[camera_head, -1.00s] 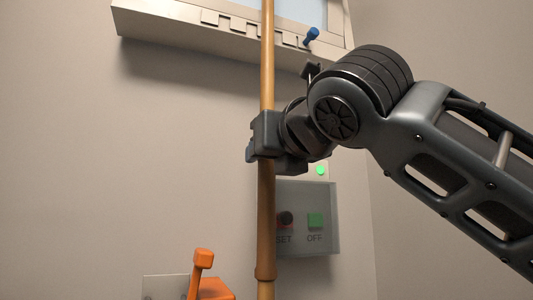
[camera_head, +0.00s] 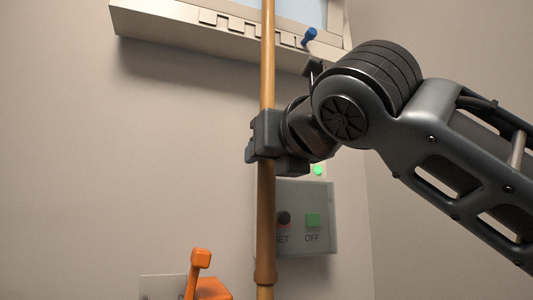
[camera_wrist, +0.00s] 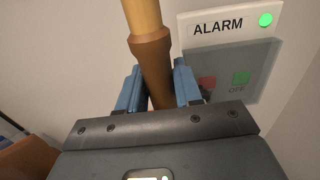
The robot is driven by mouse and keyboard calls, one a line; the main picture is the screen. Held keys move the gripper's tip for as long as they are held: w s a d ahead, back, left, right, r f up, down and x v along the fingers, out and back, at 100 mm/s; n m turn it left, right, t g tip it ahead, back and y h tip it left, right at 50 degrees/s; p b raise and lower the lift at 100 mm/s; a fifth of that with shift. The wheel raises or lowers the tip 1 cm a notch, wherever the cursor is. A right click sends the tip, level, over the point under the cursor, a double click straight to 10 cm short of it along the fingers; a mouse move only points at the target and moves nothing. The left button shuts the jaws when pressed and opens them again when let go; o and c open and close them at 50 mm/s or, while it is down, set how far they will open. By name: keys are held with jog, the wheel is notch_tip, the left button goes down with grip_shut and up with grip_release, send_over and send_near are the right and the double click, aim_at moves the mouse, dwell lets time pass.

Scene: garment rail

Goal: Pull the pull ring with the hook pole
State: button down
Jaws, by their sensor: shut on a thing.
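The hook pole (camera_head: 267,75) is a long wooden shaft with a darker brown grip section. It stands nearly upright in the head view, and its top runs out of the picture, so its hook is not seen. My gripper (camera_head: 266,136) is shut around the pole near the top of the darker section. In the wrist view the pole (camera_wrist: 150,55) passes between the two blue-grey fingers of my gripper (camera_wrist: 160,88). The pull ring is not visible in either view.
A grey box with RESET and OFF buttons (camera_head: 313,220) is on the wall behind the pole, under an ALARM sign (camera_wrist: 222,27) with a green light. An orange lever (camera_head: 199,262) is at lower left. A window frame (camera_head: 175,22) with a blue handle (camera_head: 309,37) is above.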

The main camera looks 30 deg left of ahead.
aim_at(270, 165)
jog(key=shift+f, duration=0.1)
dwell(0.3)
jog(key=shift+s+d+f, duration=0.25)
jog(key=shift+s+d, duration=0.2)
jog(key=shift+d, duration=0.1)
jog(key=shift+f+b, duration=0.1)
jog(key=shift+b, duration=0.2)
jog(key=shift+s+d+f, duration=0.4)
jog(key=shift+s+d, duration=0.1)
jog(key=shift+d+b, duration=0.1)
jog(key=shift+b, duration=0.2)
dwell(0.5)
jog(key=shift+s+d+f, duration=0.25)
jog(key=shift+s+d+f+b, duration=0.35)
jog(key=shift+s+d, duration=0.2)
jog(key=shift+d, duration=0.1)
jog(key=shift+s+d+f+b, duration=0.25)
jog(key=shift+s+d+f, duration=0.05)
jog(key=shift+s+d, duration=0.3)
jog(key=shift+s+d+f+b, duration=0.35)
jog(key=shift+s+d, duration=0.2)
jog(key=shift+d, duration=0.1)
dwell(1.2)
jog(key=shift+s+d, duration=0.1)
dwell(0.3)
